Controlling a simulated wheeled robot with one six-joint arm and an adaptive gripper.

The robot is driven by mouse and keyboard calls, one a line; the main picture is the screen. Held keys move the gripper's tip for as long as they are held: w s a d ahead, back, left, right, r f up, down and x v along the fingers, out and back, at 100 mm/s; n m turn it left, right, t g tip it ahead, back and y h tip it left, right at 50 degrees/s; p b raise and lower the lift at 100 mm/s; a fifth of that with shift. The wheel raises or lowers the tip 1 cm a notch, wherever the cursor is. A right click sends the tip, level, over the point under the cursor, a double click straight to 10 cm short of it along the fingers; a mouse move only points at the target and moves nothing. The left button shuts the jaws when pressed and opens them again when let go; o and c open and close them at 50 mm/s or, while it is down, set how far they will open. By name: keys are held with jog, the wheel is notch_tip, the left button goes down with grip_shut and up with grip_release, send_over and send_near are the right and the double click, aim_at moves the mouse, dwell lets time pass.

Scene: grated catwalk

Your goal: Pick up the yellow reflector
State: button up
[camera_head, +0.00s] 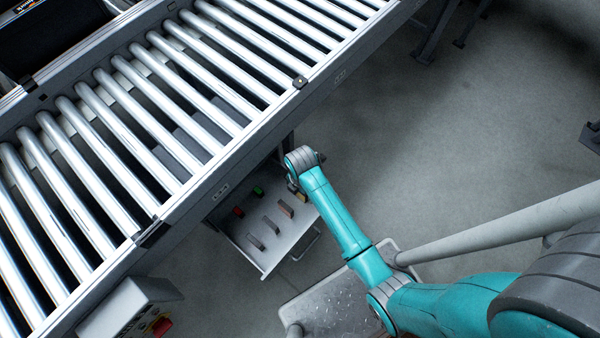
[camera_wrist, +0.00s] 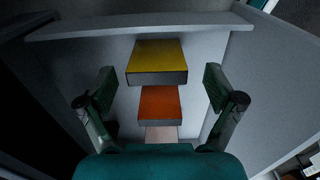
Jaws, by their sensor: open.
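The yellow reflector (camera_wrist: 157,57) is a flat block with a yellow top and dark front edge, lying in the upper middle of the wrist view. It lies inside a pale grey drawer (camera_head: 262,258) under the conveyor. My gripper (camera_wrist: 158,82) is open and empty, one finger on each side of the row of blocks. The yellow block is ahead of the fingertips, between their lines, and I see no contact. An orange block (camera_wrist: 159,103) lies directly below it in the picture. In the head view my arm mostly hides the gripper, and I cannot clearly make out the yellow block.
A pale block (camera_wrist: 161,133) lies below the orange one. The drawer also holds a red piece (camera_head: 238,211), a green piece (camera_head: 258,191) and grey upright pieces. The roller conveyor (camera_head: 150,115) overhangs the drawer's back. Open floor (camera_head: 470,150) lies to the right.

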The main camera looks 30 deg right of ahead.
aim_at(300, 193)
jog(key=shift+w+f, duration=0.15)
jog(key=shift+f, duration=1.6)
jog(key=c, duration=1.2)
jog(key=shift+c, duration=0.2)
